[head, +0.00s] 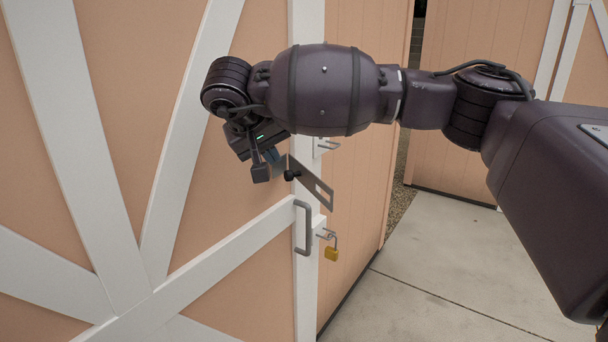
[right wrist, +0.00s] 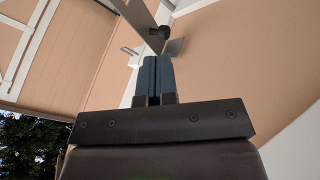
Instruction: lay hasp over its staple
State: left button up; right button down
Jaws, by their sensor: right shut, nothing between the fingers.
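The hasp (head: 313,184) is a grey slotted plate on the edge of the white-framed door, slanting down to the right and standing off the door, with a black knob (head: 291,175) near its upper end. In the right wrist view the hasp (right wrist: 138,14) and knob (right wrist: 159,32) are just beyond the fingertips. A metal staple (head: 327,146) shows on the door edge behind the hasp, partly hidden. My right gripper (head: 272,156) is left of the hasp, apart from the knob; its blue fingers (right wrist: 152,72) are shut and empty. My left gripper is out of view.
A grey pull handle (head: 302,228) sits below the hasp. A yellow padlock (head: 331,254) hangs from a metal fitting beside it. Paved floor (head: 440,275) lies open at the right, with another peach panel (head: 470,100) behind.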

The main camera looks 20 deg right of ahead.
send_near(309, 184)
notch_tip(309, 184, down, 4)
jog(key=w+a, duration=0.1)
jog(key=a, duration=0.1)
jog(key=d, duration=0.2)
jog(key=w+d+p, duration=0.1)
jog(key=shift+w+d, duration=0.1)
jog(key=shift+d, duration=0.3)
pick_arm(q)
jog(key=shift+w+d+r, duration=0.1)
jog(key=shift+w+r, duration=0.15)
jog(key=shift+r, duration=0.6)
pick_arm(e)
jog(key=shift+d+f, duration=0.1)
jog(key=shift+d, duration=0.15)
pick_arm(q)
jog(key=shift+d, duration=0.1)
